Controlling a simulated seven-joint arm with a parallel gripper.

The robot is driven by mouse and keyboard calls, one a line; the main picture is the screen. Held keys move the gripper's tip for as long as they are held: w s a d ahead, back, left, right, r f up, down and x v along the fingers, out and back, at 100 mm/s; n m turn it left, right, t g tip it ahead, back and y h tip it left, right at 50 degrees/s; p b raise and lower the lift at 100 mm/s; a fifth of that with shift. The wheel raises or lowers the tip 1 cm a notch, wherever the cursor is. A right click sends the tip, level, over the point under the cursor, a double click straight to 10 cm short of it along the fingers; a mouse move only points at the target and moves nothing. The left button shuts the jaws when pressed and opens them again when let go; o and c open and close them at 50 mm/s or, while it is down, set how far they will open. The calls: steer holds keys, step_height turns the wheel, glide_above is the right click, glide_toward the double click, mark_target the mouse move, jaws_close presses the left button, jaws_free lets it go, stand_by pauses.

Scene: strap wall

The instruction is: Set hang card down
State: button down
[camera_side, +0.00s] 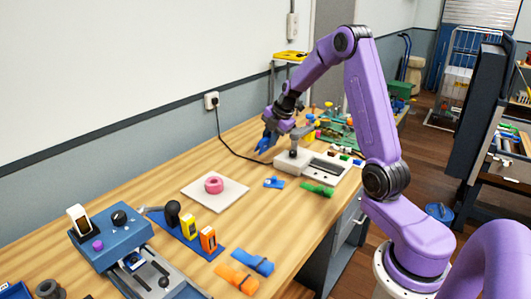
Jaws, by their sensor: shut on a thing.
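My gripper (268,139) is in the air above the wooden workbench, at the back near the wall. It is shut on a small blue piece, which I take to be the hang card (264,146); it hangs below the jaws and is too small in view to make out its shape. A gap shows between it and the bench top.
A white square plate with a pink ring (214,185) lies left of centre. A grey-white device (310,165) stands to the right of the gripper. Blue (274,182) and green straps (317,188) lie in front of it. A blue machine (112,237) stands front left.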

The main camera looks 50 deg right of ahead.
steer(key=s+a+f+g, duration=0.1)
steer(key=s+a+f, duration=0.1)
steer(key=a, duration=0.2)
steer(key=s+a+f+g, duration=0.2)
steer(key=s+a+f, duration=0.1)
steer(key=a, duration=0.2)
steer(key=s+a+f+g, duration=0.1)
steer(key=s+a+f, duration=0.2)
steer(key=a, duration=0.2)
steer(key=shift+s+a+f, duration=0.1)
steer(key=shift+s+f, duration=0.05)
steer(key=shift+s, duration=0.1)
steer(key=shift+f, duration=2.15)
steer(key=shift+f, duration=0.1)
steer(key=c, duration=1)
jaws_free()
